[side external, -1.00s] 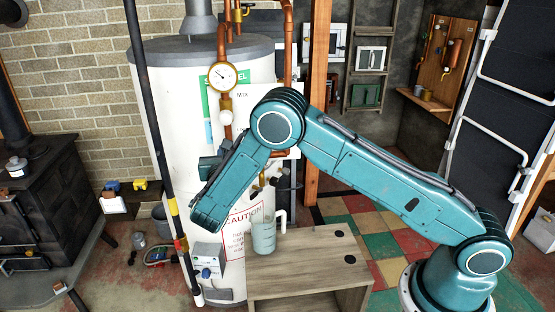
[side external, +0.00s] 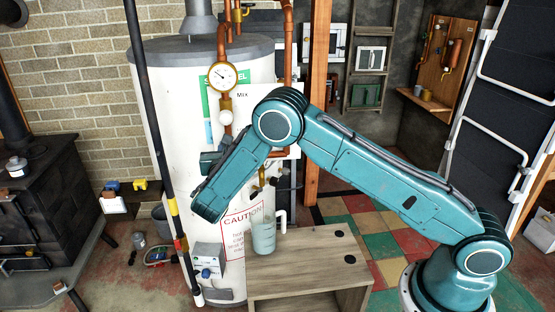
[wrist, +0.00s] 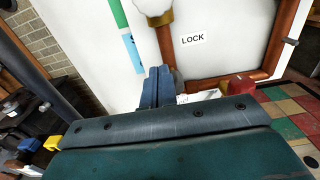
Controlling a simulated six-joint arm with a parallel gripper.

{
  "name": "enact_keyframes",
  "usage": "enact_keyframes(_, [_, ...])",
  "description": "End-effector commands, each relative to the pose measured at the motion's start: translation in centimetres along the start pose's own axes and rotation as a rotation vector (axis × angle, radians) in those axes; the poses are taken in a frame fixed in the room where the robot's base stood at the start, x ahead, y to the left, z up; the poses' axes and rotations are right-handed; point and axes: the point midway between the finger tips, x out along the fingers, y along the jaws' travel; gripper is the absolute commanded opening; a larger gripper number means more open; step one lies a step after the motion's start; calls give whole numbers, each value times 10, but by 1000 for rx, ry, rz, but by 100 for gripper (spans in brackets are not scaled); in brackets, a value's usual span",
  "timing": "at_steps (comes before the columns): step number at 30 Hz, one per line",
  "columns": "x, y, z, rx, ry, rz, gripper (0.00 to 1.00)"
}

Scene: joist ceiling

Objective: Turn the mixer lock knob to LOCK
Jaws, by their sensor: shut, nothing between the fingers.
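My gripper (wrist: 157,72) is shut and empty, its blue-grey fingers pointing toward the white board (wrist: 225,40). In the side view it shows small (side external: 208,163), just left of my forearm and in front of the white tank. A LOCK label (wrist: 193,39) is on the board, up and right of the fingertips in the wrist view. A MIX label (side external: 242,94) shows on the board in the side view. I cannot clearly make out the lock knob; a small grey part shows just behind the fingertips, and whether they touch it cannot be told.
A copper pipe (wrist: 166,45) runs down beside the fingers. A pressure gauge (side external: 222,76) and a white ball (side external: 226,117) are above my gripper. A wooden bench (side external: 310,262) with a jug (side external: 263,236) stands below. A striped pole (side external: 158,150) stands left.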

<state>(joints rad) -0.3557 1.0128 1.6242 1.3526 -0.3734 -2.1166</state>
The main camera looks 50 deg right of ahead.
Motion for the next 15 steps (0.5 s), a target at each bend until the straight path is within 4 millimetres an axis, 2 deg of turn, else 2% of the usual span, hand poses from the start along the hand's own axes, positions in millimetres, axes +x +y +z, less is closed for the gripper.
enact_keyframes(15, [0, -2, -5, -1, 1, 0, 0])
